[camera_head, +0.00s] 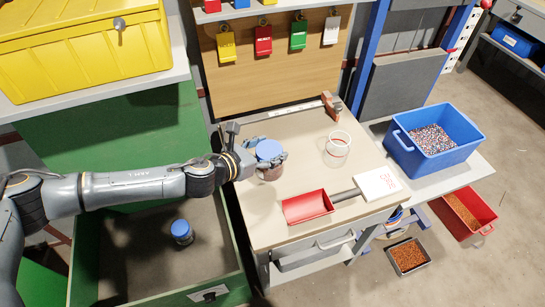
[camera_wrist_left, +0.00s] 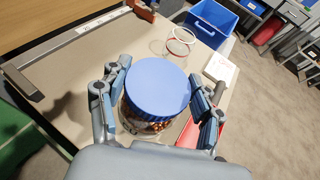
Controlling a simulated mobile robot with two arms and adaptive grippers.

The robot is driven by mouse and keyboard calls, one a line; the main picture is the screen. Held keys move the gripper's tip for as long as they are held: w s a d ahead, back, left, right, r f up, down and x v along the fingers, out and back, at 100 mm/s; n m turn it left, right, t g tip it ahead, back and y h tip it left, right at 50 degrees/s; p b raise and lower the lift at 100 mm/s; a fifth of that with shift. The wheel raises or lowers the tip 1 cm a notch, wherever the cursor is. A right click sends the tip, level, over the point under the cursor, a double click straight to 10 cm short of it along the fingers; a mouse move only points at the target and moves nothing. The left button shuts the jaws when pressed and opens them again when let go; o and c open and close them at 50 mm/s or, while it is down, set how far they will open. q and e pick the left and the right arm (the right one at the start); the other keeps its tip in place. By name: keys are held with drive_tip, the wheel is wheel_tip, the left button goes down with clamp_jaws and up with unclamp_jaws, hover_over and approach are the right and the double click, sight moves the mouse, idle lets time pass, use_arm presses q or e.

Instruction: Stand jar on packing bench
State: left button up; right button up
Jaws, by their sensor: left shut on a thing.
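The jar (camera_head: 269,153) has a blue lid and clear sides with brown-orange bits inside. My left gripper (camera_head: 266,156) is shut on it, with one finger on each side, as the left wrist view shows the jar (camera_wrist_left: 156,95) upright between the fingers (camera_wrist_left: 157,103). The jar is over the left part of the packing bench (camera_head: 255,215), a beige-topped bench. I cannot tell whether its base touches the top. My right gripper is not in view.
A red scoop (camera_head: 308,206), a clear empty container (camera_head: 338,148) and a white printed card (camera_head: 378,184) are on the bench. A second blue-lidded jar (camera_head: 182,231) stands in the green bin (camera_head: 240,283). A blue crate (camera_head: 402,150) stands right of the bench.

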use_arm(q)
drive_tip(key=w+f, duration=0.2)
drive_tip(key=f, duration=0.1)
drive_tip(key=w+f+b, duration=0.1)
drive_tip(key=shift+w+d+f, duration=0.35)
drive_tip(key=shift+f, duration=1.45)
drive_tip(key=shift+f, duration=0.15)
drive_tip(key=o, duration=1.8)
drive_tip(key=shift+s+a+f, duration=0.1)
drive_tip(key=shift+s+f, duration=0.05)
drive_tip(key=shift+s+a+r, duration=0.1)
drive_tip(key=shift+a+r, duration=0.05)
drive_tip(key=shift+r, duration=0.05)
drive_tip(key=v, duration=1.1)
drive_tip(key=shift+s+a+r, duration=0.15)
drive_tip(key=shift+s+r, duration=0.05)
